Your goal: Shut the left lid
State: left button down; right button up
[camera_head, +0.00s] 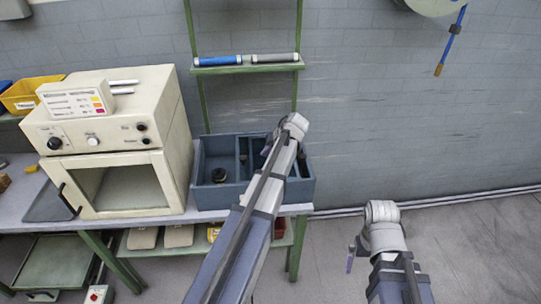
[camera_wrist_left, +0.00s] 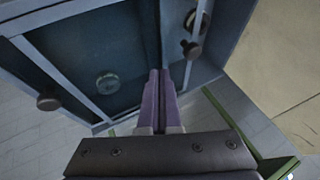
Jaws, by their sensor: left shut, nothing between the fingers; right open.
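A blue-grey box (camera_head: 207,197) with divided compartments sits on the bench. Its left compartment shows a dark interior with a black round piece (camera_head: 219,175) in it; I cannot tell clearly how its lid lies. In the left wrist view, the box (camera_wrist_left: 60,62) shows dark knobs, one at the left (camera_wrist_left: 48,101) and one near the fingers (camera_wrist_left: 190,48). A round disc (camera_wrist_left: 108,83) lies on the dark panel between. My left gripper (camera_wrist_left: 158,78) is shut and empty, over the box beside a divider. My left arm hides part of the box in the head view. My right gripper (camera_head: 351,258) is open, away from the bench.
A green shelf (camera_head: 248,67) with blue and grey rolls stands behind the box. A yellow bin (camera_head: 30,93) is at far left. The floor at the right is clear.

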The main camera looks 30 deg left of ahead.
aim_at(253, 166)
pick_arm(q)
jog(key=b+x, duration=0.2)
jog(key=x, duration=0.1)
jog(key=shift+f, duration=0.35)
jog(key=shift+s+a, duration=0.25)
jog(key=shift+a, duration=0.35)
jog(key=shift+s+a, duration=0.25)
jog(key=shift+a, duration=0.4)
jog(key=shift+s+a, duration=0.25)
jog(key=shift+a, duration=0.35)
pick_arm(e)
notch_tip(253, 166, down, 3)
jog(key=shift+f, duration=0.1)
pick_arm(q)
jog(key=s+a, duration=0.9)
jog(key=a, duration=0.5)
jog(key=shift+a, duration=0.25)
pick_arm(e)
jog(key=shift+d, duration=0.1)
